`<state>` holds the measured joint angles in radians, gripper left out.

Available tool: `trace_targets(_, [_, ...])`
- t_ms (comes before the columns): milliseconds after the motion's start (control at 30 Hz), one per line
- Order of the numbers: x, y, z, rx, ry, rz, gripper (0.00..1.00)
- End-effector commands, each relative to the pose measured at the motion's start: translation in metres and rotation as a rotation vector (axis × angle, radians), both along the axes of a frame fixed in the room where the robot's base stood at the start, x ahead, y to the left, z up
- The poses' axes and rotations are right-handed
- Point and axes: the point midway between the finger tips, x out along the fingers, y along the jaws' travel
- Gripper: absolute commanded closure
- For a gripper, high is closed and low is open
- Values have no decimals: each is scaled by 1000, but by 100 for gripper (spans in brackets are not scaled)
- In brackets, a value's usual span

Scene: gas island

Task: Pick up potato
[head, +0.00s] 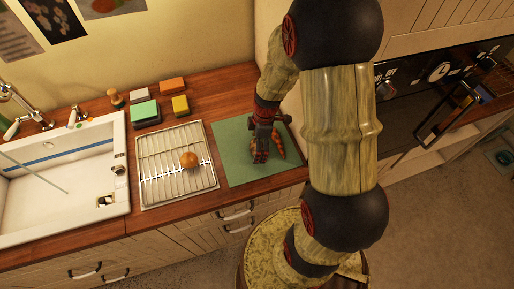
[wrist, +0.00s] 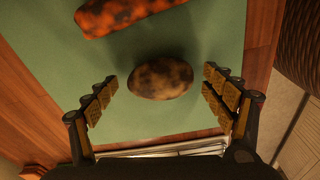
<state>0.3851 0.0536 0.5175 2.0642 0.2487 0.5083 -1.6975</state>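The potato (wrist: 160,78) is a brown, dark-mottled oval lying on the green mat (wrist: 60,62) in the wrist view. My gripper (wrist: 157,92) is open, with its padded fingers apart on the left and right of the potato's near side. I cannot tell whether either finger touches it; gaps show on both sides. In the head view my gripper (head: 262,150) points down over the green mat (head: 232,165), and it hides the potato there.
An orange, dark-spotted long item (wrist: 120,14), carrot-like in the head view (head: 280,148), lies beyond the potato. Left of the mat is a metal drying rack (head: 165,185) with a round orange-brown item (head: 189,159). Sponges (head: 146,111) and a white sink (head: 60,200) are further left.

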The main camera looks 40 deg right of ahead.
Motion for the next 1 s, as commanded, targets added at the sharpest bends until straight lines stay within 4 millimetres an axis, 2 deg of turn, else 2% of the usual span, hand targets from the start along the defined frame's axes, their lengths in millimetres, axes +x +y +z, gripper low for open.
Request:
trace_targets(867, [0, 0, 0, 0, 0, 0, 66])
trace_targets(1000, [0, 0, 0, 0, 0, 0, 66])
